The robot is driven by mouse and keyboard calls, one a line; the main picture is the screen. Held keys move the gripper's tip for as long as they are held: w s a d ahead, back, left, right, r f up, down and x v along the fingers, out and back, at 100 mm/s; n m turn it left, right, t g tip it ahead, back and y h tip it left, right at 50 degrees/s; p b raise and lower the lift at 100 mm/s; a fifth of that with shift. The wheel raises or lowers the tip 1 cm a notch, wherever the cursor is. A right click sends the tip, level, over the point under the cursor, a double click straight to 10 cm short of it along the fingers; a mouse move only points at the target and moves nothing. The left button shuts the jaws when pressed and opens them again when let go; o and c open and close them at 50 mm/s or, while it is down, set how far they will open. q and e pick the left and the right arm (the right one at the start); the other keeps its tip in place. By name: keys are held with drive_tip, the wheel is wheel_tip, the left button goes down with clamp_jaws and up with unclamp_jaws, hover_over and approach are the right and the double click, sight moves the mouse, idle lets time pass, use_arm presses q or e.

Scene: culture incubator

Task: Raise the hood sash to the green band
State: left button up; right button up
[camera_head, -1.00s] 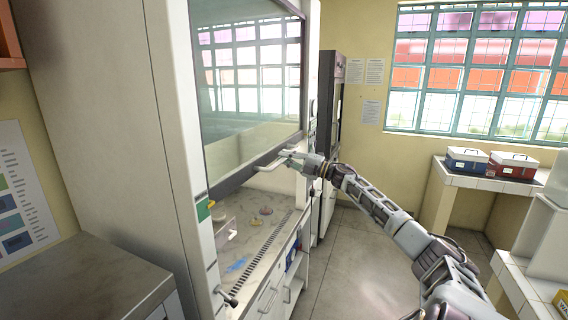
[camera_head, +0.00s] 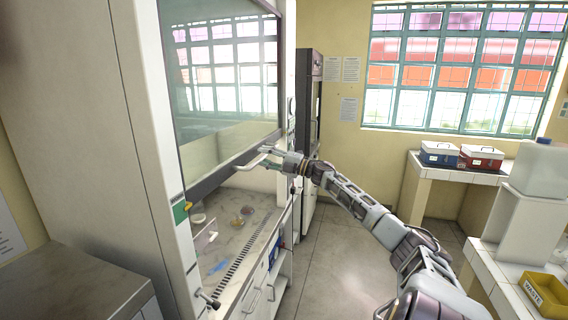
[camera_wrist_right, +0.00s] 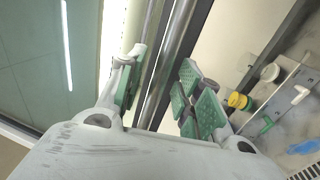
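The hood sash (camera_head: 228,95) is a large glass pane with a dark lower rail (camera_head: 215,178). It hangs partly raised, with an opening over the worktop. A green patch (camera_head: 180,211), likely the green band, is on the hood's left post near the rail's left end. My right gripper (camera_head: 262,158) is at the rail's right part. In the right wrist view, its green-padded fingers (camera_wrist_right: 160,95) stand apart on either side of a metal rail (camera_wrist_right: 168,60). They look open around it; firm contact cannot be told. My left gripper is not in view.
The hood worktop (camera_head: 228,228) holds small dishes (camera_head: 243,212) and a blue item. A metal-topped bench (camera_head: 75,285) is at lower left. A counter with blue and red boxes (camera_head: 480,157) stands at right, and a yellow waste bin (camera_head: 545,295) at lower right. The middle floor is clear.

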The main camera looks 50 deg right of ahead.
drive_tip(key=shift+s+f, duration=0.1)
drive_tip(key=shift+s, duration=0.05)
drive_tip(key=v, duration=1.1)
drive_tip(key=shift+s+d, duration=0.2)
idle(0.7)
idle(0.6)
